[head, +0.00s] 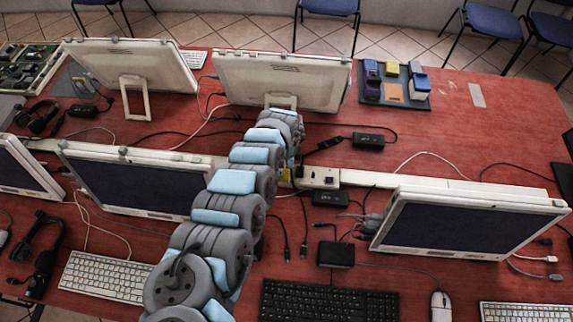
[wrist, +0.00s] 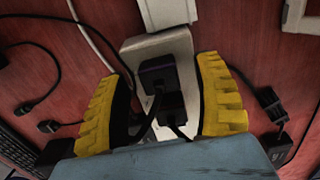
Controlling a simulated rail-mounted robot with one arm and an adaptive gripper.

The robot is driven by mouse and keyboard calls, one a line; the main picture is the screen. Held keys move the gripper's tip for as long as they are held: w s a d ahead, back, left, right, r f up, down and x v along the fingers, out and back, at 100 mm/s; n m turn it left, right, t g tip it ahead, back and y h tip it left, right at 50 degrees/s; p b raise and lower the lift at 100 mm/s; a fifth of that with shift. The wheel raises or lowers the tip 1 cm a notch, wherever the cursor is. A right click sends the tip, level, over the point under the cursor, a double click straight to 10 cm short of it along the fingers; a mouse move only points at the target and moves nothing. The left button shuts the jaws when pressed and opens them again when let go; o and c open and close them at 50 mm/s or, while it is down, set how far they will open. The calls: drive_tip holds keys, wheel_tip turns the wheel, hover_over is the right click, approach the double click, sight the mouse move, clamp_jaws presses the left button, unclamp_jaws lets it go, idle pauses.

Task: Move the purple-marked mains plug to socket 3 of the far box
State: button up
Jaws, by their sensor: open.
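A pale socket box (wrist: 150,46) lies below my gripper in the wrist view. A dark plug with a purple-tinted top (wrist: 157,70) sits on it, and a black plug (wrist: 172,107) sits just nearer to the wrist. My gripper (wrist: 163,68) is open, its yellow fingers to either side of the box and plugs, with gaps visible. It appears to hold nothing. In the head view, the cream socket box (head: 320,178) shows beside the end of my arm, which hides most of the gripper. Socket numbers are not readable, and I cannot tell which box is the far one.
Black adapters (head: 368,140) and loose cables lie around the box on the red table (head: 475,135). A white cable runs past the left finger in the wrist view. Monitors (head: 470,222) and a black keyboard (head: 328,302) stand nearby. The back right tabletop is largely clear.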

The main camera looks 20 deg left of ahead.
drive_tip(key=shift+f, duration=0.25)
clamp_jaws()
idle(0.5)
